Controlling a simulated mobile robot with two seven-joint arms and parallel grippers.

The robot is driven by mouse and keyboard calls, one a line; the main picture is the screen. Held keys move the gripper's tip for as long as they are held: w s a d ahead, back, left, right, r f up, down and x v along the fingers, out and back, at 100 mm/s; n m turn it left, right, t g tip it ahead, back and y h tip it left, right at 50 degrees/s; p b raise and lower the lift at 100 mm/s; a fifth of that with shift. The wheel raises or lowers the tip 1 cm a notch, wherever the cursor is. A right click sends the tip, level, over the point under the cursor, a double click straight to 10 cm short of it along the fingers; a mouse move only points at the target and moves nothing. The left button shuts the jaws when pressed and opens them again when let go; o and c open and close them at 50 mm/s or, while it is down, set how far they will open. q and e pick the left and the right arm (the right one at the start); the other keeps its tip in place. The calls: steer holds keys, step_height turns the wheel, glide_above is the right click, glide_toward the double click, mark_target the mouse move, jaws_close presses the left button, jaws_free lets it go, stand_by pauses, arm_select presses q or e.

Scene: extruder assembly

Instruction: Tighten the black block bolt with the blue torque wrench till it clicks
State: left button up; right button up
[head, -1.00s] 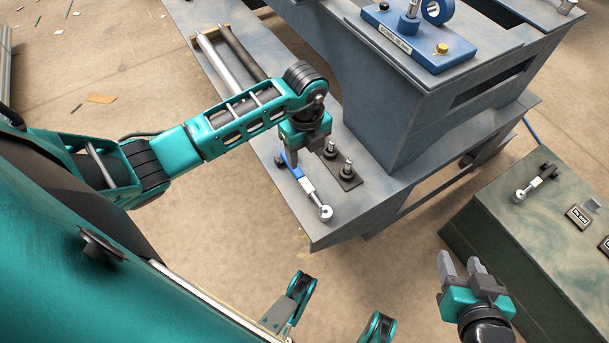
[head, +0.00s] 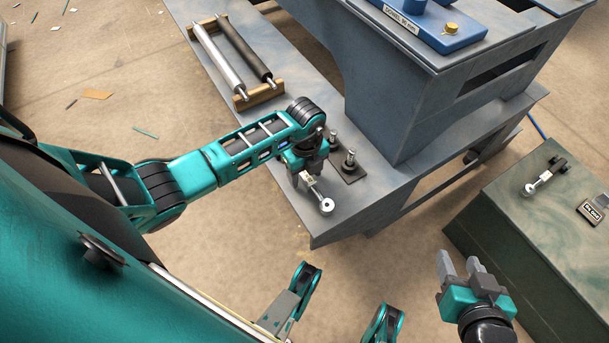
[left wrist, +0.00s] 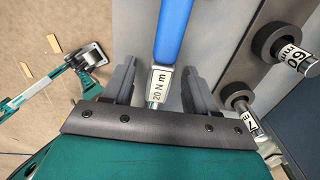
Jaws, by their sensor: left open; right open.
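The blue torque wrench lies on the grey bench. In the head view its silver ring end (head: 327,206) shows, and my left gripper covers the handle. In the left wrist view its blue handle (left wrist: 172,35) and a "20 N m" label (left wrist: 160,85) lie between the two fingers. My left gripper (head: 305,180) is open around the wrench, with a gap on each side; its fingers also show in the left wrist view (left wrist: 160,88). My right gripper (head: 460,268) is open and empty, in front of the green box. I cannot pick out the black block bolt for certain.
Two upright posts on a dark plate (head: 350,167) stand just right of my left gripper; their labels show in the left wrist view (left wrist: 298,58). A roller rack (head: 262,95) lies behind. A small black-and-silver tool (head: 545,176) is on the green box (head: 500,215). A blue fixture (head: 430,22) sits higher up.

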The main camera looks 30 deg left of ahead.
mark_target(305, 173)
arm_select(q)
jaws_close()
steer(key=shift+r, duration=0.1)
stand_by(0.4)
steer(key=shift+w+r+p, duration=0.1)
steer(key=shift+r+p, duration=0.25)
steer(key=shift+r, duration=0.35)
step_height(305, 173, up, 19)
steer(key=p, duration=0.6)
steer(key=shift+f, duration=0.2)
steer(key=c, duration=0.6)
jaws_free()
jaws_close()
